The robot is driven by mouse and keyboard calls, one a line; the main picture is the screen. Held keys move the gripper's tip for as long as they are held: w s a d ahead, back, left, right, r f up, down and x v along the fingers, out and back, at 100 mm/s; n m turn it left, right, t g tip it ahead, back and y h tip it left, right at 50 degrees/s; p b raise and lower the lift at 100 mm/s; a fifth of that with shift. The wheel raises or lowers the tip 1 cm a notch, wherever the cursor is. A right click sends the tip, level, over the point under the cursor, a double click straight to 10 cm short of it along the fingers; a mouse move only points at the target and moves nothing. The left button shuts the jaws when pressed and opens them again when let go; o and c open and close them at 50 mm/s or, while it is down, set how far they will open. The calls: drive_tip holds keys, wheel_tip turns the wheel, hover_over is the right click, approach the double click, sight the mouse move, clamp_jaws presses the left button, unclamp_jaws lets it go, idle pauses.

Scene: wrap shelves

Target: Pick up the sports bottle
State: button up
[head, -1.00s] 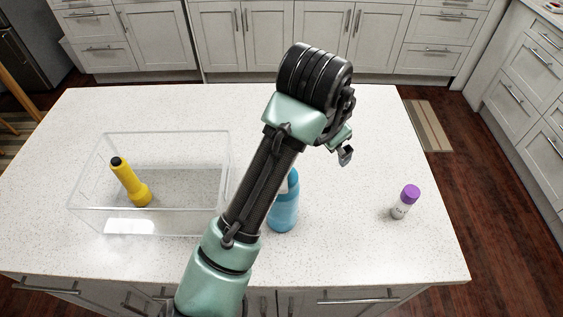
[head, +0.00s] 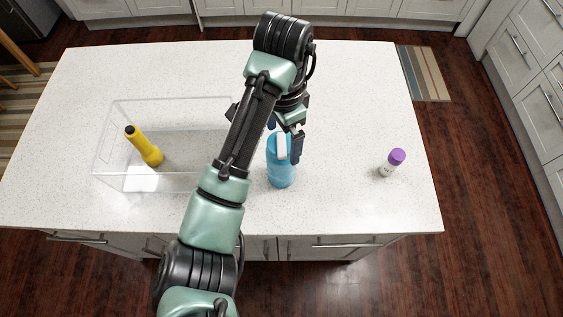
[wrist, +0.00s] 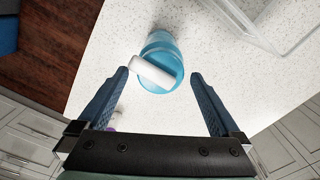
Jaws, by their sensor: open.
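The sports bottle (head: 281,172) is blue with a white handle on its lid and stands upright on the white counter near its front edge. My gripper (head: 285,138) is open above and just behind the bottle's top, partly hidden by my arm. In the wrist view the bottle (wrist: 172,48) lies ahead of and roughly between the two open fingers (wrist: 160,82), with its white handle (wrist: 153,72) facing me. No finger is seen touching it.
A clear bin (head: 112,128) holding a yellow flashlight (head: 146,149) stands on the left of the counter (head: 345,100). The counter behind and right of the bottle is clear.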

sight(281, 174)
wheel_tip(281, 174, down, 6)
drive_tip(key=shift+f, duration=0.15)
idle(0.3)
drive_tip(key=shift+c, duration=0.2)
drive_tip(key=c, duration=1.5)
